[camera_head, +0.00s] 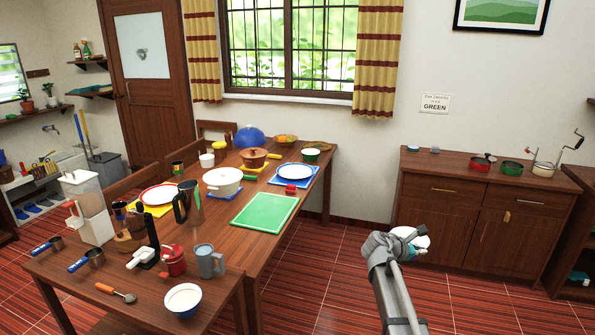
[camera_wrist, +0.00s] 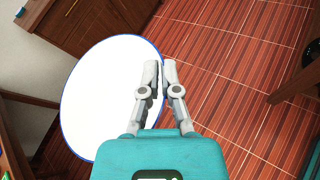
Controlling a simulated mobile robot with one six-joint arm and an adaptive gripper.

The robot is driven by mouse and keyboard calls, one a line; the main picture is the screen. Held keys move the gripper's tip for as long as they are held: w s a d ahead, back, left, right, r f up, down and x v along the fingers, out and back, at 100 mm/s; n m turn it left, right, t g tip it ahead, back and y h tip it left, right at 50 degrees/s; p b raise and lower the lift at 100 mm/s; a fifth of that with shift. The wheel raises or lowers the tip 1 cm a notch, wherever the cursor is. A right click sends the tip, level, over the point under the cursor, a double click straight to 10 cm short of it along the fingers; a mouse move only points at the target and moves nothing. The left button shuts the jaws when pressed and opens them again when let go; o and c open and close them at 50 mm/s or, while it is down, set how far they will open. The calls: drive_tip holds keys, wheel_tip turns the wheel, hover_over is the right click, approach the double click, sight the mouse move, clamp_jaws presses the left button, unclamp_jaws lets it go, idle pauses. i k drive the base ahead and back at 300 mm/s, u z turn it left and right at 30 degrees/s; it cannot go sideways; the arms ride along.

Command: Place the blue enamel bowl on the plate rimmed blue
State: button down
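My gripper (camera_head: 404,240) is raised over open floor to the right of the table. In the wrist view its fingers (camera_wrist: 159,72) are close together on the edge of a round white dish with a thin blue rim, which I take for the blue enamel bowl (camera_wrist: 105,95). Its outer side is hidden, and its depth is hard to tell. In the head view the bowl (camera_head: 423,240) shows as a small white disc beside the fingers. The plate rimmed blue (camera_head: 295,171) lies on a blue mat on the far part of the table.
A green board (camera_head: 264,212) lies nearer. A patterned bowl (camera_head: 184,300) stands at the front. A cabinet (camera_head: 470,205) stands right; the floor between is clear.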

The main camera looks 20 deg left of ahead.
sight(291, 172)
drive_tip(key=i, duration=1.9)
drive_tip(key=u, duration=0.7)
drive_tip(key=i, duration=1.3)
drive_tip(key=u, duration=0.5)
